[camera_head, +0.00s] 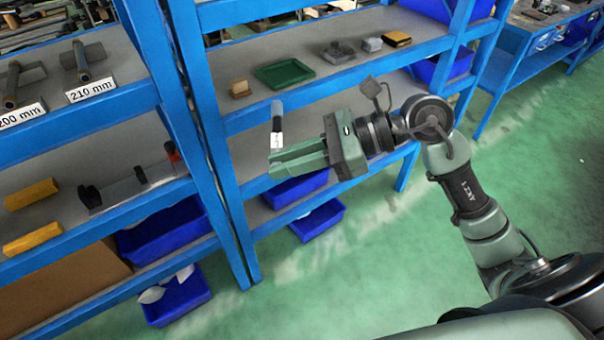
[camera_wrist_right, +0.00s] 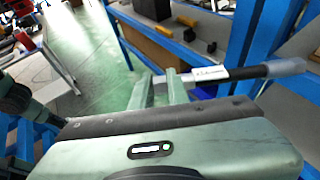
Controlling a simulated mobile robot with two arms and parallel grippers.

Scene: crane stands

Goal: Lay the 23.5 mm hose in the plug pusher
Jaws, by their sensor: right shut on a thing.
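My right gripper (camera_head: 273,166) is shut on the hose (camera_head: 277,125), which stands out above the fingers in the head view. The hose is a short rod with a grey end, a dark part and a white label; the label's print is too small to read. In the right wrist view the hose (camera_wrist_right: 240,73) lies across the fingertips (camera_wrist_right: 172,84) and sticks out to the right. A long grey device with black blocks and a red end, which looks like the plug pusher (camera_head: 128,188), lies on the middle shelf at left, apart from the gripper. My left gripper is not in view.
Blue shelf posts (camera_head: 205,140) stand between the gripper and the left shelves. Yellow blocks (camera_head: 32,194) lie left of the device. A green tray (camera_head: 284,73) and small parts sit on the upper right shelf. Blue bins (camera_head: 178,294) stand low down. Green floor is free at right.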

